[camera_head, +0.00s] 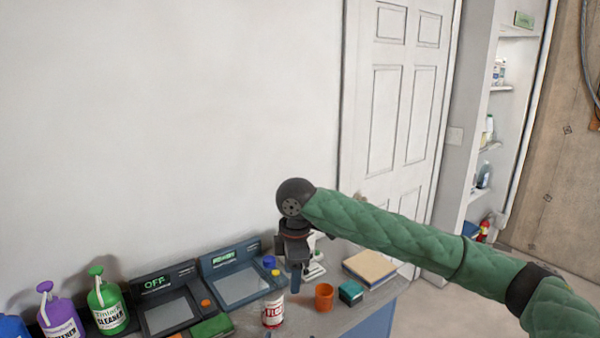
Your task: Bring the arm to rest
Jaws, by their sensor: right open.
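My right arm, in a green quilted sleeve (390,232), reaches in from the lower right of the head view. Its gripper (296,280) points down above the back part of the workbench (335,318). The jaws are open, and I see nothing held between them. The gripper hangs near a red and white can (273,311) and an orange cup (324,296); whether it touches anything is hard to tell. My left gripper is not in view.
Two panels, one reading OFF (166,303) and a blue one (236,283), stand against the wall. Green (106,306) and purple (60,318) cleaner bottles stand at left. A teal box (351,293) and a tan-topped block (369,268) lie at right. A white door (400,110) is behind.

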